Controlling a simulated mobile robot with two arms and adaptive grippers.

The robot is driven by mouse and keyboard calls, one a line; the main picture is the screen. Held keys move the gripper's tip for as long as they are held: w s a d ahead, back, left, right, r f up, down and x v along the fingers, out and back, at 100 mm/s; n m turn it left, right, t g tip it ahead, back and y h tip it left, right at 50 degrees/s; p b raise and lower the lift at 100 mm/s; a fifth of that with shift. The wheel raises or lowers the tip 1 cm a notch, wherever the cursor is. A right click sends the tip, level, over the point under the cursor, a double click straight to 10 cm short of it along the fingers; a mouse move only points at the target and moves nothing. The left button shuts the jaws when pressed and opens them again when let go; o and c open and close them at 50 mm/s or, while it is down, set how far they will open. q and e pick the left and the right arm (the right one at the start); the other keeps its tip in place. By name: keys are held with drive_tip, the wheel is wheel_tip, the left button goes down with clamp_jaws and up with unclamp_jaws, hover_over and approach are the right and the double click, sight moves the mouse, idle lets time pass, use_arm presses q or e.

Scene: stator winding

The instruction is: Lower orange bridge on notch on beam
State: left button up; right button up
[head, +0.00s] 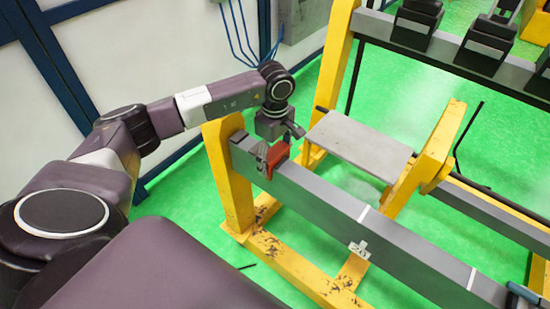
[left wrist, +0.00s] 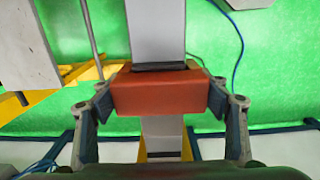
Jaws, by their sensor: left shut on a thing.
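The orange bridge (head: 277,157) is at the left end of the near grey beam (head: 330,205). In the left wrist view the bridge (left wrist: 160,92) lies crosswise over the beam (left wrist: 156,30). My left gripper (head: 281,143) is shut on the bridge, with one finger at each end of it in the left wrist view (left wrist: 162,103). A dark strip (left wrist: 160,67) shows on the beam along the bridge's edge. The bridge hides the beam beneath it, so I cannot tell whether it touches the notch. My right gripper is not in view.
A yellow frame (head: 229,180) carries the beam. A grey plate (head: 360,145) lies behind it. A second beam (head: 440,52) with black blocks runs at the back. A dark blue piece (head: 525,293) is at the lower right. Green floor shows between the beams.

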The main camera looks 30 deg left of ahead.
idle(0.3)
use_arm(q)
drive_tip(key=o, duration=1.4)
drive_tip(key=shift+o, duration=0.5)
drive_tip(key=shift+o, duration=1.1)
drive_tip(key=shift+r, duration=0.1)
